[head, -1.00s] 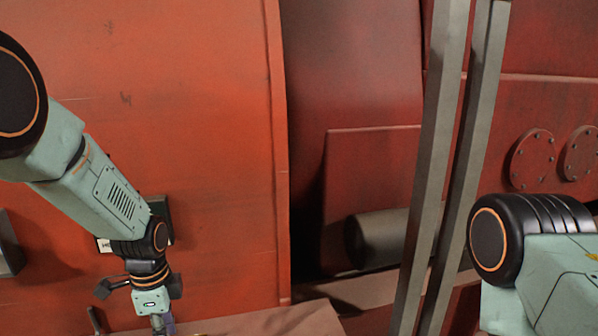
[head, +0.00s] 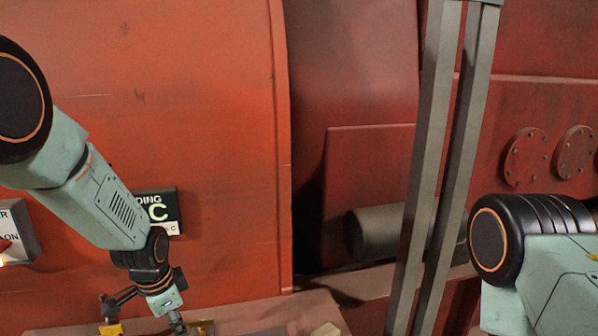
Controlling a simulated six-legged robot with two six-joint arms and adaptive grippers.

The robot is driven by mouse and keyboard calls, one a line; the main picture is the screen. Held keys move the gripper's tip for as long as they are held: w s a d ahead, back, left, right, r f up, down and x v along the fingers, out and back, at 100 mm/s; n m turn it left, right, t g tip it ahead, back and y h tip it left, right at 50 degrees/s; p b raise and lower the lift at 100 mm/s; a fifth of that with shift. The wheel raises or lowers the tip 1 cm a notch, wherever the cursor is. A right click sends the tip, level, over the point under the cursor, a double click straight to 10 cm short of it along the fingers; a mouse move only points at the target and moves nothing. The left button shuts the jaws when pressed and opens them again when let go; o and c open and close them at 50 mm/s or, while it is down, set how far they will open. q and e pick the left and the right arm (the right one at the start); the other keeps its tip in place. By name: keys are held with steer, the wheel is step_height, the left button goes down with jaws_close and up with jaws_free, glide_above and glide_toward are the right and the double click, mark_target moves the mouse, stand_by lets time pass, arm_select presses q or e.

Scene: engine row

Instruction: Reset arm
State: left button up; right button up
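My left gripper (head: 145,320) hangs low at the bottom left of the head view. Its fingers look spread apart, and the bottom edge cuts off their ends. I see nothing held between the parts that show. A yellow piece shows at its left finger. My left arm (head: 105,200) reaches down from the upper left across a red panel. My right arm (head: 525,245) shows only as a dark joint and a pale green link at the lower right. My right gripper is out of the picture.
A grey switch box (head: 20,228) marked ON sits at the left edge. Grey posts (head: 430,160) stand between my arms. A grey cylinder (head: 380,230) lies behind them.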

arm_select(q)
steer(key=s+d+f+n+g+b, duration=0.1)
steer(key=s+f+n+b, duration=0.4)
steer(key=s+f, duration=0.9)
steer(key=s+d+f+n+g+b, duration=0.1)
steer(key=s+f+n+b, duration=0.5)
steer(key=s+f, duration=0.9)
steer(key=s+b, duration=0.2)
steer(key=s, duration=0.5)
steer(key=shift+d, duration=0.2)
steer(key=shift+s+r, duration=0.1)
